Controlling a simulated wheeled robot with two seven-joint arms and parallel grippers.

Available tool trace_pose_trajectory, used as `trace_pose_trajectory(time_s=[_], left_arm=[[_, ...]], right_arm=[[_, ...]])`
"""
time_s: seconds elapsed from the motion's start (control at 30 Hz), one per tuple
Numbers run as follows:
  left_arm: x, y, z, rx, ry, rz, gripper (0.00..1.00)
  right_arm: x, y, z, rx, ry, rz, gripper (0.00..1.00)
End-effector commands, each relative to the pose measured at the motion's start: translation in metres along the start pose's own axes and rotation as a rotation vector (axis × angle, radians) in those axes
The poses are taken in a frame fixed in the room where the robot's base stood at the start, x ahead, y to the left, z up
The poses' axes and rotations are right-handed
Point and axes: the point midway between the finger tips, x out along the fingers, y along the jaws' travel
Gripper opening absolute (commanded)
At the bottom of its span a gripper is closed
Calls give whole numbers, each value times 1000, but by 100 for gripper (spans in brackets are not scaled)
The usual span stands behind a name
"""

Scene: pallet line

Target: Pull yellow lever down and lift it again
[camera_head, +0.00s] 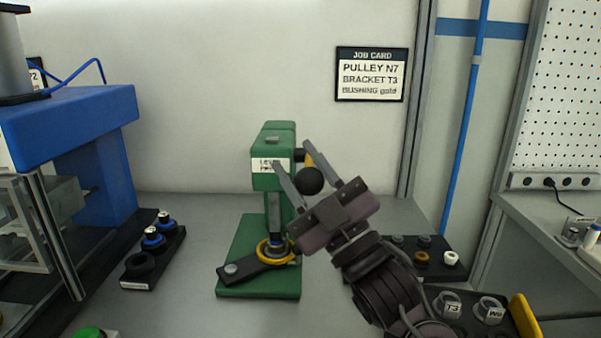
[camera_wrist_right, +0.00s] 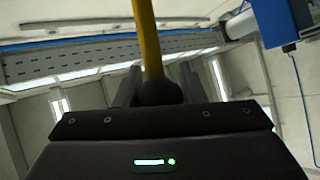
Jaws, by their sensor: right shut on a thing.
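The green lever press (camera_head: 273,180) stands upright on its green base, with a partly hidden white label. Its yellow lever (camera_head: 308,160) is mostly hidden behind my gripper finger; the black ball knob (camera_head: 311,181) is at the lever's end. My right gripper (camera_head: 292,155) reaches in from the lower right and is shut on the knob. In the right wrist view the yellow lever (camera_wrist_right: 149,40) runs down to the dark knob (camera_wrist_right: 160,92) between the fingers. My left gripper is out of view.
A black bracket (camera_head: 248,270) and a yellow ring (camera_head: 263,256) lie under the press ram. A black tray of small parts (camera_head: 153,257) is at left, beside a blue machine (camera_head: 85,130). More parts trays (camera_head: 425,257) are at right. A job card (camera_head: 371,74) hangs on the wall.

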Motion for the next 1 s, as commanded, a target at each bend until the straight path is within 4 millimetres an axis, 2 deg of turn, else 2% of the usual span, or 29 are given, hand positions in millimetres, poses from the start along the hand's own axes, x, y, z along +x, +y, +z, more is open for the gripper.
trace_pose_trajectory(time_s=[0.5,0.53,0.67,1.0], left_arm=[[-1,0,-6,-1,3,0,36],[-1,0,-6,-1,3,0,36],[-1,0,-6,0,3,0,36],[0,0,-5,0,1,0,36]], right_arm=[[-4,-9,5,-2,0,-15,0],[-4,-9,6,-2,-1,-16,39],[-4,-8,5,-2,0,-13,56],[-7,-5,4,-4,4,-5,57]])
